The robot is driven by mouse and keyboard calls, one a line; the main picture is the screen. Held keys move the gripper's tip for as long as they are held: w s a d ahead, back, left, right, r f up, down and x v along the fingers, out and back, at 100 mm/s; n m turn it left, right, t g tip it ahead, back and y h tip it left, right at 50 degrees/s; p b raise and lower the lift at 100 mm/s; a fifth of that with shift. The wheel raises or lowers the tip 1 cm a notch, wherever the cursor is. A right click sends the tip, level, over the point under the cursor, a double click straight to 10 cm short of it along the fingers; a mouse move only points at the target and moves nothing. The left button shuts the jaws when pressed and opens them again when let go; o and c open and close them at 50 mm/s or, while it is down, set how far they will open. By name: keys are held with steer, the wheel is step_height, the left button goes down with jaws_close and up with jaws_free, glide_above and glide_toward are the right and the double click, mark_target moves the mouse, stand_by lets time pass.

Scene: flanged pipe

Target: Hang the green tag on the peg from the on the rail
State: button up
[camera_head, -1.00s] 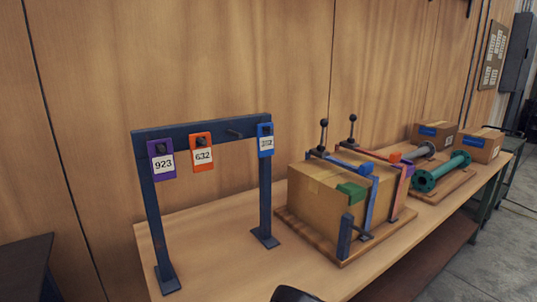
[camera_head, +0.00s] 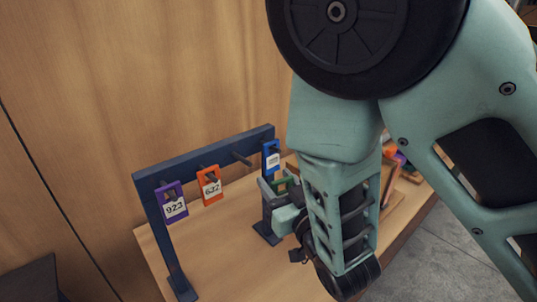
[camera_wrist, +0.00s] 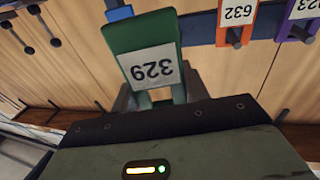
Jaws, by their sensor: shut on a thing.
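My gripper (camera_head: 283,192) is shut on the green tag (camera_wrist: 150,70), labelled 329, which fills the middle of the wrist view with its number upside down. In the head view only a small part of the green tag (camera_head: 284,185) shows, just below the blue tag. The dark blue rail (camera_head: 205,163) carries a purple tag (camera_head: 172,202), an orange tag (camera_head: 211,186) and a blue tag (camera_head: 271,157) at its right end. A bare peg (camera_head: 241,158) sticks out between the orange and blue tags. The green tag is held apart from this peg, to its lower right.
The rail stands on two posts on a wooden table (camera_head: 225,255), against a wood-panelled wall (camera_head: 150,80). My arm covers much of the right side and hides most of the table's other objects. The tabletop beneath the rail is clear.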

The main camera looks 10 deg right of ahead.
mark_target(249, 164)
steer(key=shift+w+a+r+p, duration=0.15)
steer(key=shift+w+a+p, duration=0.45)
steer(key=shift+w+a, duration=0.7)
steer(key=shift+w+a+r+p, duration=0.2)
steer(key=shift+w+a+p, duration=0.55)
steer(key=shift+w, duration=0.85)
steer(key=shift+w+a+r+p, duration=0.15)
steer(key=shift+w+a+p, duration=0.3)
steer(key=shift+w+a, duration=0.9)
steer(key=shift+w+f+b, duration=0.15)
steer(key=shift+w+b, duration=0.15)
steer(key=shift+w, duration=0.15)
steer(key=shift+w+a, duration=0.1)
steer(key=shift+a, duration=0.05)
steer(key=shift+w, duration=0.1)
steer(key=o, duration=1.1)
